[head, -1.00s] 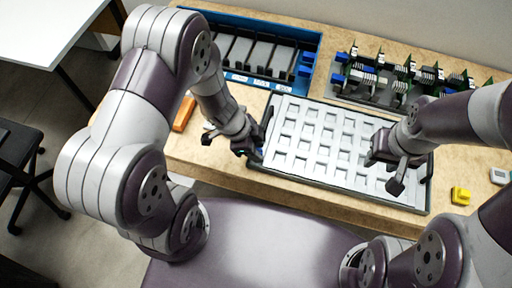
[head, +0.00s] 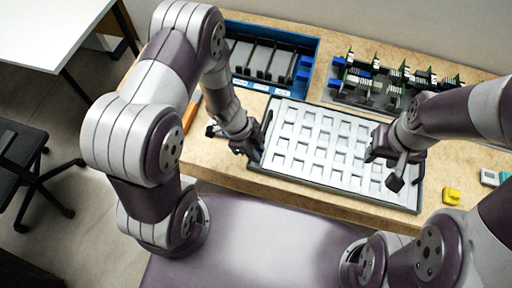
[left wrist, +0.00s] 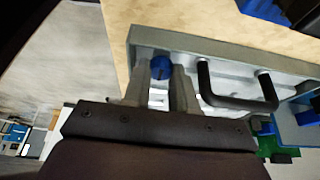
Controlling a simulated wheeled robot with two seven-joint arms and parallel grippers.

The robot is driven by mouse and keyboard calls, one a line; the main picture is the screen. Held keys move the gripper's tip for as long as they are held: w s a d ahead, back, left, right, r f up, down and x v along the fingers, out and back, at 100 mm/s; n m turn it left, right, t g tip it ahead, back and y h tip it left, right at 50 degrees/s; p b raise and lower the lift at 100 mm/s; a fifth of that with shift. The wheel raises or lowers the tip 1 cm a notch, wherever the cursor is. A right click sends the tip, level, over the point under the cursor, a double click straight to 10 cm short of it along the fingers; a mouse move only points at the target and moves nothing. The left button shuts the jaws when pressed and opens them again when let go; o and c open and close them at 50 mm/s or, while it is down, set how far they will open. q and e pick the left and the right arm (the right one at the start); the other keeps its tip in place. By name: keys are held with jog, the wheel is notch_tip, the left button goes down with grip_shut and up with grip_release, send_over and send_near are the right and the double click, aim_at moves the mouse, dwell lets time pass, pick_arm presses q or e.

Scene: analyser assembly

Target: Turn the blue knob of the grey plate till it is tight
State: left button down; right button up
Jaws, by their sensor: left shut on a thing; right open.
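The blue knob (left wrist: 161,68) sits near the end of the grey plate (left wrist: 225,58) in the left wrist view. My left gripper (left wrist: 160,88) has one finger on each side of the knob and is shut on it. A black handle (left wrist: 240,102) stands out from the plate to the right of the fingers. In the head view my left gripper (head: 252,150) is at the left edge of the tray, and its fingers hide the knob. My right gripper (head: 385,168) is open and empty above the tray's right part.
The dark-rimmed tray (head: 330,193) holds a white panel of square pockets. A blue rack (head: 262,88) and a rack of circuit boards (head: 390,85) stand behind it. A yellow block (head: 451,195) and a grey device (head: 489,177) lie at the right.

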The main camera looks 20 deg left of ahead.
pick_arm(q)
jog(key=c, duration=1.2)
grip_release()
jog(key=shift+o, duration=0.2)
jog(key=p+v, duration=0.4)
jog(key=v, duration=0.8)
jog(key=shift+a+r+p, duration=0.2)
jog(key=shift+r+p, duration=0.1)
jog(key=shift+p, duration=0.05)
